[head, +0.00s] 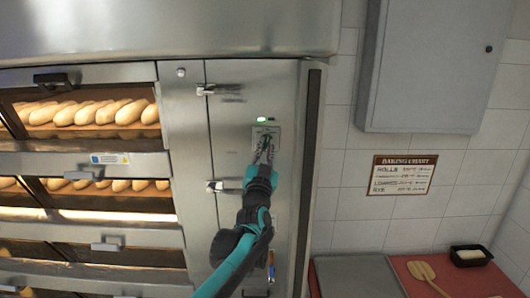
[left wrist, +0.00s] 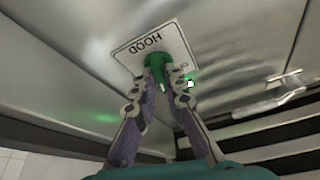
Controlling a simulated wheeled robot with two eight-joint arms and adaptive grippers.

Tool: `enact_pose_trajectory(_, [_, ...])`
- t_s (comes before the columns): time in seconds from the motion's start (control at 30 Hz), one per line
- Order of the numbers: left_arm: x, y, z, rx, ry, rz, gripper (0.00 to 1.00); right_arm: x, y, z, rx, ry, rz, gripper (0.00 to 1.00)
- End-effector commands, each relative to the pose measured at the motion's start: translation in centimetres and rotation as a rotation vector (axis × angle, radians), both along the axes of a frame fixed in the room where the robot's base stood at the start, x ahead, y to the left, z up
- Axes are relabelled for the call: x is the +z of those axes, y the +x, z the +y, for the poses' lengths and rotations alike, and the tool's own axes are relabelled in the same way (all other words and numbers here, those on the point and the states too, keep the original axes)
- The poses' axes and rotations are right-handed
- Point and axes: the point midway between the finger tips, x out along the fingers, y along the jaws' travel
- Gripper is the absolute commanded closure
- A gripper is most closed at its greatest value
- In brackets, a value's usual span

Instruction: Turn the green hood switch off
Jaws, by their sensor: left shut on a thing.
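The green hood switch (left wrist: 155,62) sits on a pale plate (left wrist: 133,46) lettered HOOD, which appears upside down in the left wrist view. My left gripper (left wrist: 168,82) is shut on the switch, with one finger on each side of it. In the head view my left gripper (head: 264,146) reaches up to the plate (head: 272,130) on the steel oven panel, and its fingers hide the switch. My right gripper is not in view.
Deck ovens with loaves (head: 90,112) are on the left. Latches (head: 206,90) stick out from the panel near my arm. A grey wall cabinet (head: 435,65) and a baking chart (head: 402,175) are on the right. A red counter (head: 450,275) holds a wooden paddle (head: 425,273) and a black tin (head: 471,256).

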Motion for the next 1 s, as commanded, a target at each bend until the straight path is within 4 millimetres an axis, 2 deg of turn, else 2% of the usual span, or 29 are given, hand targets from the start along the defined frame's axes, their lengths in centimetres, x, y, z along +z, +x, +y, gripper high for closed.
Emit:
enact_pose_trajectory(0.43, [0.01,-0.02,-0.39,-0.001,-0.424,-0.001,1.00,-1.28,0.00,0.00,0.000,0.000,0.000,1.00])
enact_pose_trajectory(1.0, [0.29,-0.02,-0.63,0.000,-0.913,-0.001,1.00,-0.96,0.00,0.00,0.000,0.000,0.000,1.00])
